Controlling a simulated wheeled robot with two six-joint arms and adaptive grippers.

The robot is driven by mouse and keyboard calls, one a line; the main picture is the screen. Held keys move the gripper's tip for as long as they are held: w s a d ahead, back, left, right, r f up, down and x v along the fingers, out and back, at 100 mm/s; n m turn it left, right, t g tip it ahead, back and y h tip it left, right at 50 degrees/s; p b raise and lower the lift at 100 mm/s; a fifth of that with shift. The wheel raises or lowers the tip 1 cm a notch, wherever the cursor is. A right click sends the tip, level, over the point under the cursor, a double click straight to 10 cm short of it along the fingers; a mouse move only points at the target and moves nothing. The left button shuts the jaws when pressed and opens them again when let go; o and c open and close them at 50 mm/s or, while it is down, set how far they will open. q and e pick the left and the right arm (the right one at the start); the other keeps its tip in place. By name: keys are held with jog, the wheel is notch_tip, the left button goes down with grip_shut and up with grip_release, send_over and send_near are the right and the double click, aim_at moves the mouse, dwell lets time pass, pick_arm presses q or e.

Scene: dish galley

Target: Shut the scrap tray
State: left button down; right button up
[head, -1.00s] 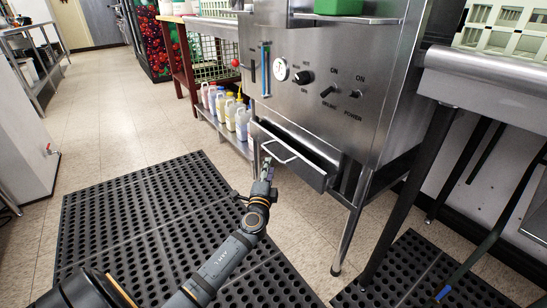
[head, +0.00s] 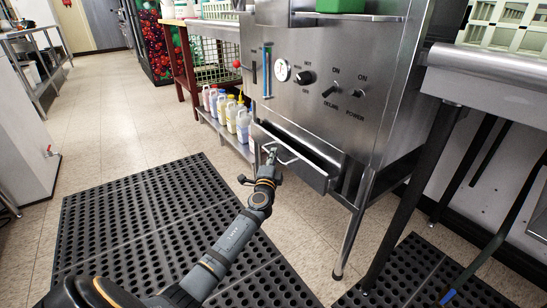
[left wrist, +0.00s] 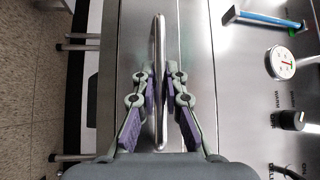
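The scrap tray (head: 314,177) is a steel drawer low on the front of the steel dish machine. It stands pulled out, with its dark inside showing from above. Its bar handle (head: 289,159) runs across the front; in the left wrist view the bar (left wrist: 160,45) stands upright in the picture. My left gripper (head: 270,158) is at the handle. My right gripper is in neither view.
The machine's panel (head: 310,85) with dial and switches is above the tray. Several bottles (head: 230,115) stand on a low shelf to the left. A machine leg (head: 352,230) and a steel counter (head: 490,75) are to the right. Black mats (head: 140,215) cover the floor.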

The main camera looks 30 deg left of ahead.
aim_at(283, 154)
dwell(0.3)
pick_arm(q)
jog(key=shift+w+f, duration=0.1)
jog(key=shift+w, duration=0.1)
jog(key=w, duration=0.1)
jog(key=w+d+b, duration=0.1)
jog(key=w+b, duration=0.1)
jog(key=shift+w+d, duration=0.25)
jog(key=shift+d, duration=0.05)
jog(key=shift+r, duration=0.2)
jog(key=c, duration=1.4)
grip_release()
jog(key=shift+w+d+f, duration=0.1)
jog(key=shift+w, duration=0.05)
jog(key=v, duration=1.2)
